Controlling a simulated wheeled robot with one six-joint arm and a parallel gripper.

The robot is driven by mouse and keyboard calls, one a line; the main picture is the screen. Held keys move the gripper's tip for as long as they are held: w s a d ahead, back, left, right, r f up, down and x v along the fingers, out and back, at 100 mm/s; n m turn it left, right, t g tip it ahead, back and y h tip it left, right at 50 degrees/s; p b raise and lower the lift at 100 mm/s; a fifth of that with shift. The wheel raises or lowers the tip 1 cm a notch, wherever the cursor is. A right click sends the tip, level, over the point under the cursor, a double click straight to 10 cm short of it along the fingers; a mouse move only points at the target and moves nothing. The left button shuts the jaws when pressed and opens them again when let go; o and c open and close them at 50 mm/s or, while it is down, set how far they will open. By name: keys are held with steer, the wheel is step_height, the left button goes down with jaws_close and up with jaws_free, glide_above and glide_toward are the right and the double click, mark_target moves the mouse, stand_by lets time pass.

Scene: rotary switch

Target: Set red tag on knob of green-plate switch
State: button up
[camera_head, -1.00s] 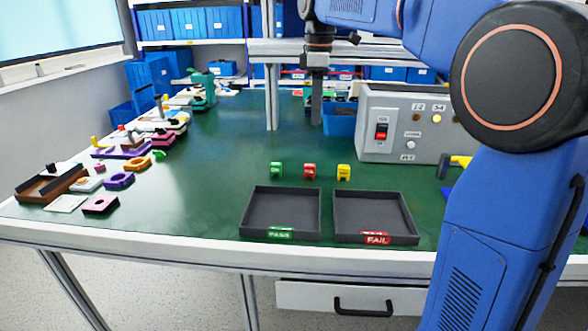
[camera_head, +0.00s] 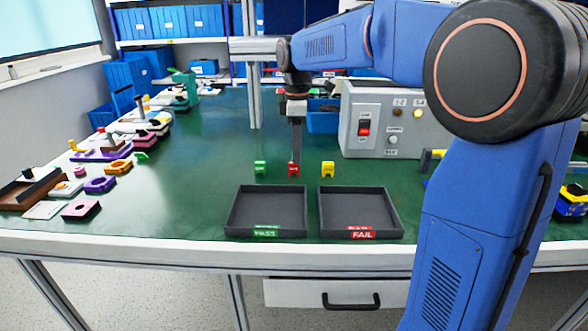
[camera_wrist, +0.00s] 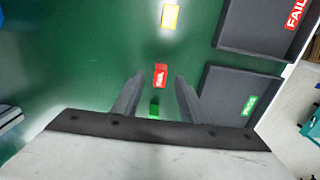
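The red tag (camera_head: 293,169) stands on the green table between a green tag (camera_head: 260,168) and a yellow tag (camera_head: 328,168). My gripper (camera_head: 296,152) points down above and slightly behind the red tag. In the wrist view my gripper (camera_wrist: 158,82) is open and empty, its two fingers apart. The red tag (camera_wrist: 160,75) shows between and just past the fingertips there, and the green tag (camera_wrist: 154,108) lies lower between the fingers. A grey control box (camera_head: 380,125) carries a red switch (camera_head: 364,125) and a small knob (camera_head: 393,140). I cannot make out a green plate on it.
Two dark trays, PASS (camera_head: 265,205) and FAIL (camera_head: 357,207), lie in front of the tags near the table edge. Several coloured parts (camera_head: 100,184) line the left side. A metal post (camera_head: 252,95) stands behind. The table's left middle is clear.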

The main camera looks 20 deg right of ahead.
mark_target(294, 169)
steer(key=shift+s+d+f, duration=0.1)
steer(key=shift+f, duration=1.2)
steer(key=shift+d+f, duration=0.1)
steer(key=shift+f, duration=1.2)
jaws_close()
